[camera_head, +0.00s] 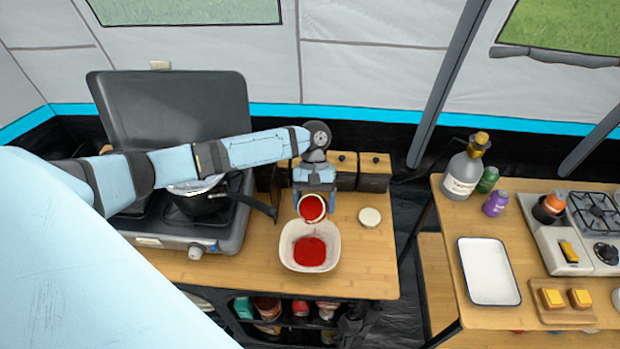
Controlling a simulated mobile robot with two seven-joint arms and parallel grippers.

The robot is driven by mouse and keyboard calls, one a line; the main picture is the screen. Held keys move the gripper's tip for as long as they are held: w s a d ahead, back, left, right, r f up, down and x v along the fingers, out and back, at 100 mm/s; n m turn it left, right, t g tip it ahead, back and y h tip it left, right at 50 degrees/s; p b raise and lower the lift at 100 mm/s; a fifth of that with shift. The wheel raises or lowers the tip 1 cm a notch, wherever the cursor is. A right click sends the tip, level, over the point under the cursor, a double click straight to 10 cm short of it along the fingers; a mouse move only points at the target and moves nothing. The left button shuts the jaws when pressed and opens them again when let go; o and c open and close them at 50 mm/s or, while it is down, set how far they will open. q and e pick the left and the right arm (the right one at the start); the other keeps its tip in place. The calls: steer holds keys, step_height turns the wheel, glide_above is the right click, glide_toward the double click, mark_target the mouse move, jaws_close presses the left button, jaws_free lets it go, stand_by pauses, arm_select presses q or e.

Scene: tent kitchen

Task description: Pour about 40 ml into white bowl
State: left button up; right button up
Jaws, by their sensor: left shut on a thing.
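The white bowl (289,245) stands on the wooden counter near its right end. A pool of red liquid (310,251) lies in its bottom. My left gripper (314,193) is above the back of the bowl, pointing down, and is shut on a small cup (302,201). The cup is tilted towards me, its open mouth showing red inside, over the bowl's far rim. Whether a stream runs between cup and bowl is too small to tell. My right gripper is out of view.
A round pale lid (370,217) lies right of the bowl. Dark boxes with wooden tops (374,170) stand behind. A stove (228,225) with a pot (200,203) is on the left. A second table at right holds a white tray (489,272) and bottles.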

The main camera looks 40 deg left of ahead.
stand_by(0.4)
arm_select(q)
steer(key=shift+w+a+f+n+g+h, duration=0.15)
steer(key=shift+w+g+h, duration=0.15)
steer(key=shift+w+g, duration=0.7)
steer(key=shift+w+a+f+n+g+h, duration=0.15)
steer(key=shift+w+g+h, duration=0.15)
steer(key=shift+w+g, duration=0.65)
steer(key=shift+w+f+g, duration=0.1)
steer(key=shift+w+g, duration=0.1)
steer(key=shift+g, duration=0.05)
steer(key=shift+w+f+g+h, duration=0.15)
steer(key=shift+w+g+h, duration=0.25)
steer(key=shift+w+g, duration=0.4)
